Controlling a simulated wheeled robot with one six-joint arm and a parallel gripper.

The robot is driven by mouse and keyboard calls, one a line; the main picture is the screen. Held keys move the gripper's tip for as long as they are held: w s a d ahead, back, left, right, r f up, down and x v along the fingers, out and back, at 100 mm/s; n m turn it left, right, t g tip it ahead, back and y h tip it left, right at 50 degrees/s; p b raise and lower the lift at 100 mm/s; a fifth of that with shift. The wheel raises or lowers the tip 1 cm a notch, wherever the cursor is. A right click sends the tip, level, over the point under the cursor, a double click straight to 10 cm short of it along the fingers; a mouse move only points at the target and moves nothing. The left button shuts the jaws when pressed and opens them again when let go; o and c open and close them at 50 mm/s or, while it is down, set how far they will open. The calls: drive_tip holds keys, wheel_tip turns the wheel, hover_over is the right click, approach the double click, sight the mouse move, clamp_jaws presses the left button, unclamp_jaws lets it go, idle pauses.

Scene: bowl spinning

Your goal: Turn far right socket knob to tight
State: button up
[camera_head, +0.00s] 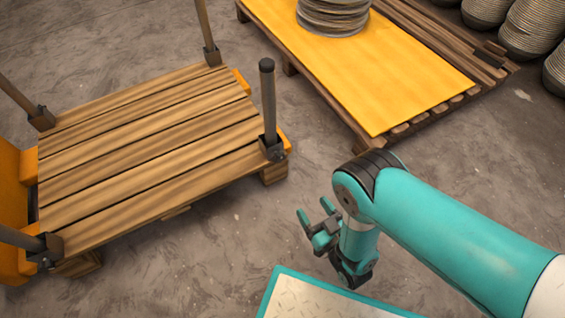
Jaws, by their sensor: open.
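A wooden pallet (150,135) at left has a grey post in a dark socket at each corner. The socket at the far right corner (212,56) holds an upright, slightly leaning post (203,22). Its knob is too small to make out, so I cannot tell whether it is tight. The near right socket (271,148) holds a post (268,100) with a black top. My gripper (316,211) is open and empty, to the right of the pallet and apart from every socket. It is nearest to the near right socket.
A second pallet with a yellow sheet (370,65) and a stack of round bowls (333,14) stands at the back. More stacked bowls (535,28) are at top right. Bare concrete floor (305,130) separates the two pallets. My teal arm covers the lower right.

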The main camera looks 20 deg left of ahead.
drive_tip(key=a+b, duration=0.1)
drive_tip(key=b, duration=1.5)
approach(281, 159)
drive_tip(key=x, duration=0.7)
drive_tip(key=shift+w+a+f, duration=0.15)
drive_tip(key=shift+a+f, duration=0.05)
drive_tip(key=shift+w+a+r, duration=0.2)
drive_tip(key=shift+w+a, duration=0.25)
drive_tip(key=shift+a, duration=0.15)
drive_tip(key=c, duration=0.9)
